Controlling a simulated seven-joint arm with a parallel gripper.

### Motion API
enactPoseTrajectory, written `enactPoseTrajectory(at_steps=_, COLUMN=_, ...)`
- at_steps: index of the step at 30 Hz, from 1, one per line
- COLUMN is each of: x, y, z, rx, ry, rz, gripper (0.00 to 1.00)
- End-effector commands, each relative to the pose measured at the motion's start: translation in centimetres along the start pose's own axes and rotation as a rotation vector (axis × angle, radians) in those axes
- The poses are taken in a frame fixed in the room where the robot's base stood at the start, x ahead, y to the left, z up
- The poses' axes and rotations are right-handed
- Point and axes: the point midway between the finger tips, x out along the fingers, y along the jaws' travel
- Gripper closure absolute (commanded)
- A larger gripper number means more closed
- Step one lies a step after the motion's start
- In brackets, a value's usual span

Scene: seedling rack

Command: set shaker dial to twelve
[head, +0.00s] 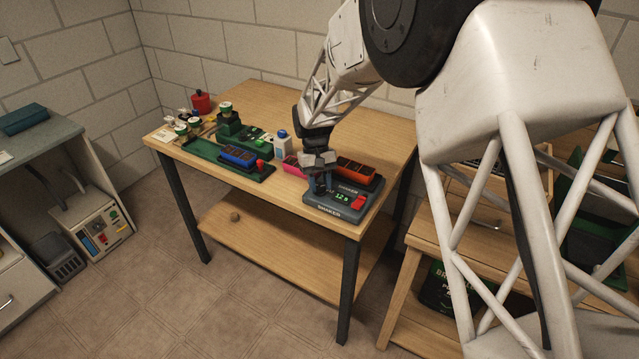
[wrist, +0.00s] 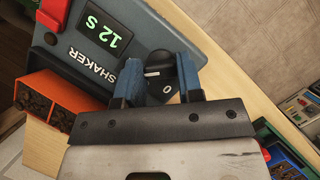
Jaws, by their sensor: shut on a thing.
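The grey shaker (head: 338,212) sits at the near right corner of the wooden table, with its label on the front. My gripper (head: 320,184) is over the shaker's left front part. In the wrist view its blue fingers are on either side of the black dial (wrist: 160,64), shut on it. A 0 mark shows beside the dial. My arm and gripper hide the dial in the head view.
A red switch (head: 358,202) is on the shaker, right of the display. An orange rack (head: 356,168) is at the shaker's back. A green tray (head: 205,152) with a blue rack (head: 238,157) lies to the left. A white bottle (head: 283,147) stands behind. The table's front edge is close.

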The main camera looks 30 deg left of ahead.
Motion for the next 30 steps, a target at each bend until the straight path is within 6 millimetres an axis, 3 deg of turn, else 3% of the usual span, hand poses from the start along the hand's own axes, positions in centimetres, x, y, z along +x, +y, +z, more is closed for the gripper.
enactPoseTrajectory(at_steps=9, x=0.0, y=0.08, z=0.04, rx=0.121, ry=0.0, rz=-0.05, gripper=0.9)
enactPoseTrajectory(at_steps=23, x=0.02, y=0.05, z=0.04, rx=0.139, ry=0.0, rz=-0.057, gripper=0.9)
enactPoseTrajectory(at_steps=24, x=0.02, y=0.05, z=0.04, rx=0.139, ry=0.0, rz=-0.057, gripper=0.63)
enactPoseTrajectory(at_steps=28, x=0.02, y=0.05, z=0.03, rx=0.138, ry=0.0, rz=-0.057, gripper=0.43)
enactPoseTrajectory(at_steps=30, x=0.02, y=0.05, z=0.02, rx=0.138, ry=0.0, rz=-0.057, gripper=0.4)
